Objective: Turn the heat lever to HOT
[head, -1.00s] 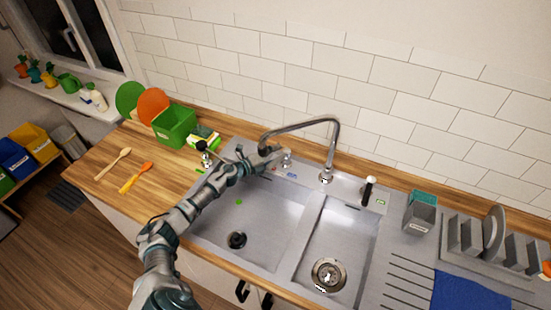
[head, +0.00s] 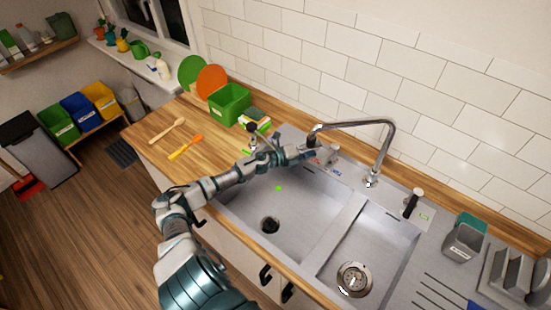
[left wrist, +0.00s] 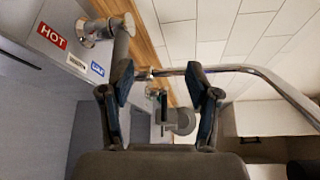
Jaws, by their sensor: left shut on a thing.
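The heat lever (head: 329,154) is a small metal fitting on the sink's back ledge, left of the tap's base. In the left wrist view its chrome body (left wrist: 90,31) is at upper left, beside a red HOT label (left wrist: 51,36), a white label and a blue label. My left gripper (head: 308,152) is at the lever, below the spout end. The lever's exact angle is hard to tell. My right gripper is not in view.
The tap's curved spout (head: 350,124) arches close over my gripper. A black-topped fitting (head: 252,132) stands left of it and another black handle (head: 413,202) right. A green bin (head: 230,104) is behind on the counter.

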